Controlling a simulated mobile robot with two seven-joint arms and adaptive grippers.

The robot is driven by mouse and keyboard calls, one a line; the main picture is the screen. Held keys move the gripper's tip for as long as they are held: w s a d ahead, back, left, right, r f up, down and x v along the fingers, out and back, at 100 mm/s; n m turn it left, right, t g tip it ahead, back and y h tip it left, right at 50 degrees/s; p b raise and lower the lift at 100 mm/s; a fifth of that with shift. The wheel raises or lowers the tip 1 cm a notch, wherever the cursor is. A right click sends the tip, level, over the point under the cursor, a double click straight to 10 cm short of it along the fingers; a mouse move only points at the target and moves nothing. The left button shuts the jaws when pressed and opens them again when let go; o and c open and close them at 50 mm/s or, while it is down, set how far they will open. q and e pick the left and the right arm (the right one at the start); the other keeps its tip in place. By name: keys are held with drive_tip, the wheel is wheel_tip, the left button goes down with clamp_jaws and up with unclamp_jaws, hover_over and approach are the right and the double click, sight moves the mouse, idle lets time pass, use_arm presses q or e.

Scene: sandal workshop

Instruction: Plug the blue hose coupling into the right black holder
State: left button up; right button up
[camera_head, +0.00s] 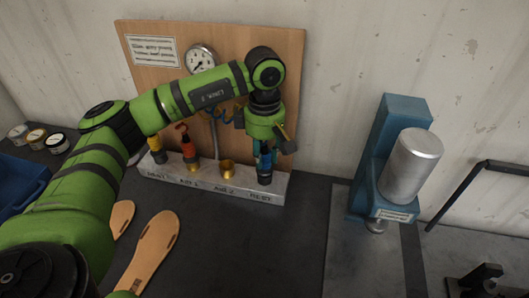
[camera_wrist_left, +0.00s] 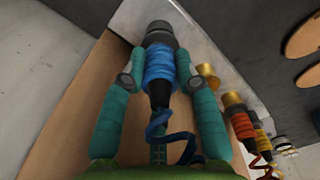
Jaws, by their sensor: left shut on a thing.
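The blue hose coupling (camera_head: 265,158) is at the right end of the pale holder rail (camera_head: 215,188). My left gripper (camera_head: 265,148) comes down on it from above and is shut on it. In the left wrist view the coupling's blue ribbed body (camera_wrist_left: 160,66) is between the two teal fingers, with its blue hose curling back toward the palm. The right black holder (camera_head: 264,178) is directly under the coupling, and it also shows in the wrist view (camera_wrist_left: 160,34). The coupling is in line with it; I cannot tell how deep it sits. My right gripper is out of view.
A brass holder (camera_head: 227,170) stands empty to the left. Red (camera_head: 188,146) and yellow (camera_head: 157,152) couplings stand farther left. A wooden board (camera_head: 285,65) with a gauge (camera_head: 201,57) is behind. Sandal soles (camera_head: 153,250) lie in front; a blue press (camera_head: 400,110) stands right.

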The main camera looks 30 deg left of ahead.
use_arm(q)
drive_tip(key=shift+f, duration=0.4)
drive_tip(key=o, duration=1)
drive_tip(key=shift+r, duration=0.1)
drive_tip(key=shift+o, duration=0.2)
drive_tip(key=shift+r+p, duration=2.8)
drive_tip(key=shift+r, duration=2.25)
drive_tip(key=shift+f, duration=0.15)
